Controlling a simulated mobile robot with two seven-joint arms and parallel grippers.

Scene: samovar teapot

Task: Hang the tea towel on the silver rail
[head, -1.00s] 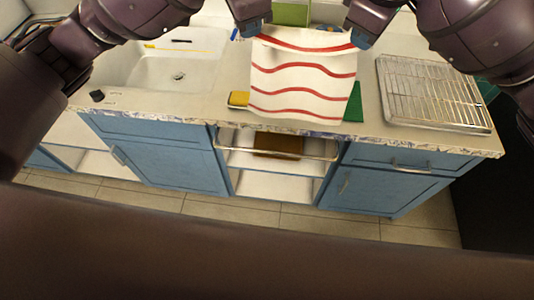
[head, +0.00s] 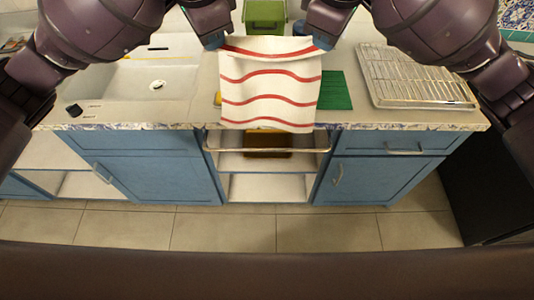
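A white tea towel (head: 268,88) with wavy red stripes hangs spread between my two grippers above the counter. My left gripper (head: 217,42) is at its upper left corner and appears shut on it. My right gripper (head: 321,40) is at its upper right corner and appears shut on it. The silver rail (head: 267,150) runs across the open shelf bay at the front of the counter. The towel's lower edge reaches over the counter's front edge in the picture, just above the rail and apart from it.
A wire rack on a tray (head: 415,76) stands on the counter at the right. A green mat (head: 336,90) lies beside the towel. A green box (head: 264,14) stands behind it. The sink (head: 150,80) is at the left. A brown object (head: 268,142) sits on the shelf behind the rail.

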